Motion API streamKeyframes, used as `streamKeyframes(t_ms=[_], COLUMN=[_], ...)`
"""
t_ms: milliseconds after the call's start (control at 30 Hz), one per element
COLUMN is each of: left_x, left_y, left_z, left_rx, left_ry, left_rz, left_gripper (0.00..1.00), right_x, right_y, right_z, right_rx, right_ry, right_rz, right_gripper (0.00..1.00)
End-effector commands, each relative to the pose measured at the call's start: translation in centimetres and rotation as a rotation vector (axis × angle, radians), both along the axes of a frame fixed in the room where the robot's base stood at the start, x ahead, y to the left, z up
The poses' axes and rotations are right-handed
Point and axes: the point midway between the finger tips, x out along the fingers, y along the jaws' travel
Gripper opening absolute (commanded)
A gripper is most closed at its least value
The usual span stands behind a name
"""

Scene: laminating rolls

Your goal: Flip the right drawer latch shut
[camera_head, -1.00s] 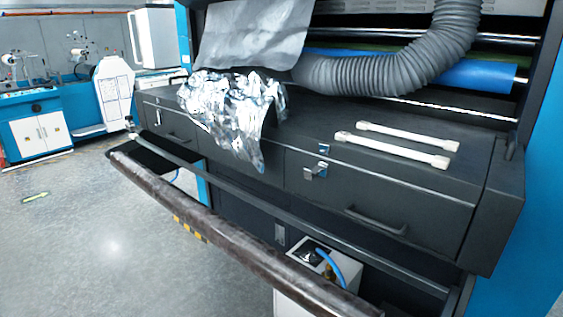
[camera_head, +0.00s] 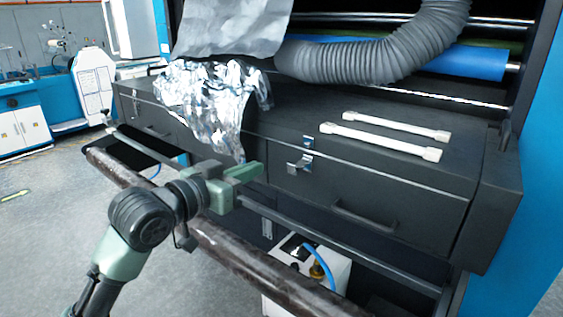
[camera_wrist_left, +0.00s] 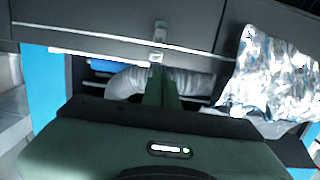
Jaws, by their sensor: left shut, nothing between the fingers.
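The right drawer latch (camera_head: 300,164) is a small silver metal piece on the upper left of the right drawer (camera_head: 375,195). Its lever sticks out from the dark front. A small silver catch plate (camera_head: 308,142) sits just above it, apart from the lever. My left gripper (camera_head: 250,172) is green, shut and empty, in front of the cabinet just left of the latch and apart from it. In the left wrist view the narrow shut fingers (camera_wrist_left: 161,88) point toward the silver latch parts (camera_wrist_left: 160,30). My right gripper is not in view.
A dark roller bar (camera_head: 225,240) runs in front of the cabinet below my arm. Crumpled foil (camera_head: 215,95) hangs over the cabinet edge to the left. Two white bars (camera_head: 380,141) lie on top. A drawer handle (camera_head: 364,214) juts out at lower right. A grey hose (camera_head: 375,60) is behind.

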Motion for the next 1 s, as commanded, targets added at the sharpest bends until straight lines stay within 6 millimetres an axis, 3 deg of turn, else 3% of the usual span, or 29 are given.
streamKeyframes(t_ms=[133, 567, 733, 1000], left_x=[0.0, 0.4, 2.2, 7.0], left_y=[-0.2, -0.5, -2.0, -5.4], left_z=[2.0, 2.2, 2.2, 1.9], left_rx=[-0.01, -0.013, -0.014, -0.013], left_ry=[-0.031, -0.033, -0.029, -0.03], left_rz=[-0.016, -0.017, -0.018, -0.017], left_gripper=[0.0, 0.0, 0.0, 0.0], right_x=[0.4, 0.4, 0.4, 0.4], right_y=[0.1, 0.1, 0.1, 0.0], right_z=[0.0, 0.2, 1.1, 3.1], right_rx=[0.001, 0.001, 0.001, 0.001], right_ry=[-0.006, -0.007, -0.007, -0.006], right_rz=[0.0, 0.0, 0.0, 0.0], right_gripper=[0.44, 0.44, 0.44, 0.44])
